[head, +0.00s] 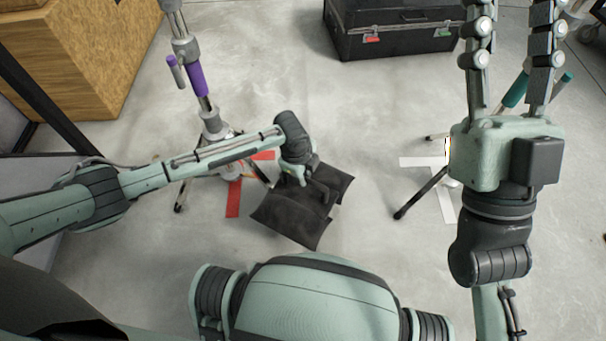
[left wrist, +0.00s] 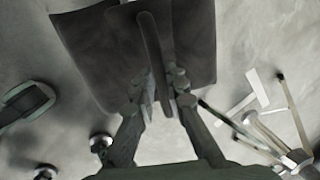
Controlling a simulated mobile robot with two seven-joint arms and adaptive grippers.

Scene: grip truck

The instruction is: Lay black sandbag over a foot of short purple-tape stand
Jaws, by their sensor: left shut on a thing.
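The black sandbag (head: 290,222) hangs at my left gripper (head: 302,178), which is shut on its strap. In the left wrist view, the strap (left wrist: 152,55) runs between the two fingers (left wrist: 160,88), with the dark bag (left wrist: 90,45) behind. I cannot tell how high the bag is above the floor. The purple-tape stand (head: 197,80) stands upright to the left, its base partly hidden by my left forearm; one foot (head: 180,205) shows. The bag is apart from this stand, to its right. My right gripper (head: 510,25) is open and empty at the upper right.
Red tape (head: 233,198) marks the floor by the purple-tape stand. A teal-tape stand (head: 517,88) on white tape (head: 445,205) is partly behind my right gripper. A black case (head: 390,38) is at the back, a wooden box (head: 85,60) at the back left. Floor between is clear.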

